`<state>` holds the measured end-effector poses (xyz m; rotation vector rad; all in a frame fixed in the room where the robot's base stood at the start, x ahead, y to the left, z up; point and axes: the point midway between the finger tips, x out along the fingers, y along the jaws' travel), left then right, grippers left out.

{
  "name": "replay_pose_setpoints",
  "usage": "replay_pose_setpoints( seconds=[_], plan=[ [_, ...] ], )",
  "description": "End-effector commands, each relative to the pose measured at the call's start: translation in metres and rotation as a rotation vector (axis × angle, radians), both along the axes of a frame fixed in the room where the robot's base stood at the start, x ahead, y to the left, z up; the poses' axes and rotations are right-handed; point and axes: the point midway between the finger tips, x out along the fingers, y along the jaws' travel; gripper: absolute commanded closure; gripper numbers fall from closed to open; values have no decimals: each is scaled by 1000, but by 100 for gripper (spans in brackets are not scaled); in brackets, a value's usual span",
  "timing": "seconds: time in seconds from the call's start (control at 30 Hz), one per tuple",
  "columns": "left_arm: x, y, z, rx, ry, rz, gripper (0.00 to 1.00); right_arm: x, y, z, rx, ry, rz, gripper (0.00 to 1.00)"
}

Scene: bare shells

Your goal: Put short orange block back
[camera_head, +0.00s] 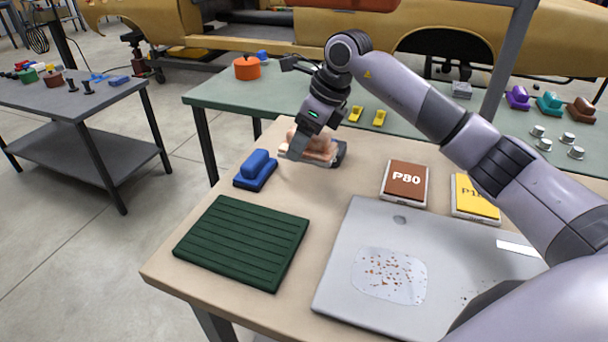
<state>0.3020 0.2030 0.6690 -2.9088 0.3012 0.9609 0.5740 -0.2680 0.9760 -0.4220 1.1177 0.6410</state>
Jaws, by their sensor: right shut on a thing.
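My right gripper (316,150) reaches down at the far edge of the beige table. It is shut on a pale orange block (320,141), whose sides are partly hidden by the fingers. A grey flat part shows under the block, and I cannot tell whether it touches the table. A blue block (256,168) stands on the table to the left of the gripper, apart from it. My left gripper is not in view.
The beige table (190,270) holds a dark green ribbed mat (243,240), a grey board (345,285), a brown P80 pad (404,181) and a yellow pad (474,196). A green table (215,95) behind carries an orange round object (247,68) and small yellow blocks (379,118).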

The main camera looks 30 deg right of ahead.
Motion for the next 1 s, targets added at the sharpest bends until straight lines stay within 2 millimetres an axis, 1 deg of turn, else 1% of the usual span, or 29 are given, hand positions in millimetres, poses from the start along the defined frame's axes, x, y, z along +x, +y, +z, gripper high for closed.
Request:
replay_pose_setpoints(
  seconds=[0.03, 0.13, 0.23, 0.37, 0.63, 0.7, 0.9, 1.0],
  plan=[
    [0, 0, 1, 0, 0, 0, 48, -1, 0, -13, 0, 4, 1, 61],
    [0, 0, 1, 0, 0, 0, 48, -1, 0, -32, 0, 2, 2, 61],
    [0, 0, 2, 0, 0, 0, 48, 0, 0, -42, 1, 1, 2, 61],
    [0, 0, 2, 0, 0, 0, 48, 0, 0, -49, 2, -1, 1, 61],
    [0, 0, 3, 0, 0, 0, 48, 0, 0, -86, 1, 1, 2, 61],
    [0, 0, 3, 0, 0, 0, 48, 0, 0, -89, 0, -1, 2, 61],
    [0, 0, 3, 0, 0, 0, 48, 0, 0, -89, 0, -1, 2, 61],
    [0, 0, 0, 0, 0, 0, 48, 0, 0, -92, 0, -1, 2, 61]
  ],
)
